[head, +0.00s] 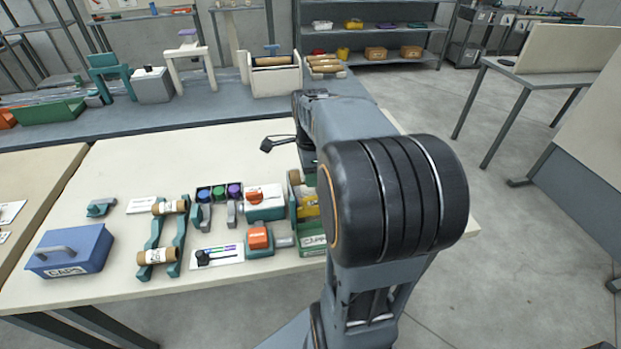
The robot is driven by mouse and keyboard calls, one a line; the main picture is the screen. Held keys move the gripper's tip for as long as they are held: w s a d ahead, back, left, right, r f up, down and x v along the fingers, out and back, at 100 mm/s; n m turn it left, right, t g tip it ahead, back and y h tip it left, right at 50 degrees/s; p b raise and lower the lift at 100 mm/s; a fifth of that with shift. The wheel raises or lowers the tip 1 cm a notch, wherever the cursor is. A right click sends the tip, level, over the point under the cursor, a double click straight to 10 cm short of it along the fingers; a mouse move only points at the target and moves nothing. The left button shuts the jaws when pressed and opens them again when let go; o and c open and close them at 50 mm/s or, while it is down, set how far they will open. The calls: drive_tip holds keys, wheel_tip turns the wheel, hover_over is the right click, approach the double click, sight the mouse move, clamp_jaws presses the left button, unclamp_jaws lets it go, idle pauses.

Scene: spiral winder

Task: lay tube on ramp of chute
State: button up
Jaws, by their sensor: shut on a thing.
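My arm crosses the right half of the head view, and its large dark joint covers much of what lies behind it. My gripper's fingers are hidden behind my arm. A small tan, round-ended piece (294,178) shows at the arm's left edge. It may be a tube end, but I cannot tell whether it is held or resting on something. Below it stands a green and yellow unit (310,237), partly covered by my arm. It may be the chute; its ramp is not clearly seen. Two tan tubes (170,207) (157,256) lie across a teal rack at the left.
A blue caps box (68,250) stands at the table's front left. Cups with coloured tops (219,192) and two orange-topped devices (262,200) (259,240) stand mid-table. A white bin of tubes (275,80) is on the back bench. The table's far middle is clear.

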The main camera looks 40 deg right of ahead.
drive_tip(key=w+d+f, duration=0.5)
drive_tip(key=f, duration=0.5)
drive_tip(key=shift+w+p, duration=0.35)
drive_tip(key=shift+f, duration=0.15)
drive_tip(key=shift+f+b, duration=0.45)
drive_tip(key=shift+f, duration=0.05)
drive_tip(key=o, duration=0.9)
drive_tip(key=shift+f, duration=0.1)
drive_tip(key=shift+a, duration=0.1)
drive_tip(key=shift+s, duration=0.1)
